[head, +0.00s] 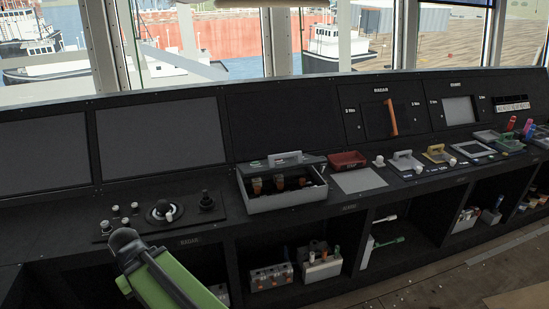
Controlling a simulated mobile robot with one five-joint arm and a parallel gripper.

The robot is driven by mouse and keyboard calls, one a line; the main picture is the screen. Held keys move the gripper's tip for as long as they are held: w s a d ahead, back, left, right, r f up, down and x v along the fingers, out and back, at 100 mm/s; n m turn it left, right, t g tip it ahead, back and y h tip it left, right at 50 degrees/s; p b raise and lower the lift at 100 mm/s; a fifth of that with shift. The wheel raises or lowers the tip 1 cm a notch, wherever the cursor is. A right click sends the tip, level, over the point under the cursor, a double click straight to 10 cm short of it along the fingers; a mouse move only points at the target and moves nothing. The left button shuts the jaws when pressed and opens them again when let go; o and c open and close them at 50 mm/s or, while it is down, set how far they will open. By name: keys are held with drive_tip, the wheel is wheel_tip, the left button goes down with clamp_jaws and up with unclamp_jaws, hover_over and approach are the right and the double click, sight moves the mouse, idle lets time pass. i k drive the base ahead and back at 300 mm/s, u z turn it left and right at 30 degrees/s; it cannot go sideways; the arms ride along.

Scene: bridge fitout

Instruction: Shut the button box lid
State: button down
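A grey open-topped box (287,199) stands on the console near the middle of the head view. A dark green panel with a pale handle (285,159) lies along its back edge and looks like its lid, raised. Several small orange-brown and dark items (279,183) show inside. No label tells whether this is the button box. My arm, a green link with a black rounded joint, rises at the lower left, left of the box and apart from it. My gripper's fingers do not show.
A red case (347,160) and a flat grey plate (359,180) are right of the box. White (404,160) and yellow (438,154) handled pieces stand farther right. A joystick panel (162,212) is at left. Cubbies below hold bottle crates (320,267).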

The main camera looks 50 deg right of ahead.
sight(289, 160)
drive_tip(key=u, duration=0.05)
drive_tip(key=i, duration=1)
drive_tip(key=z, duration=0.05)
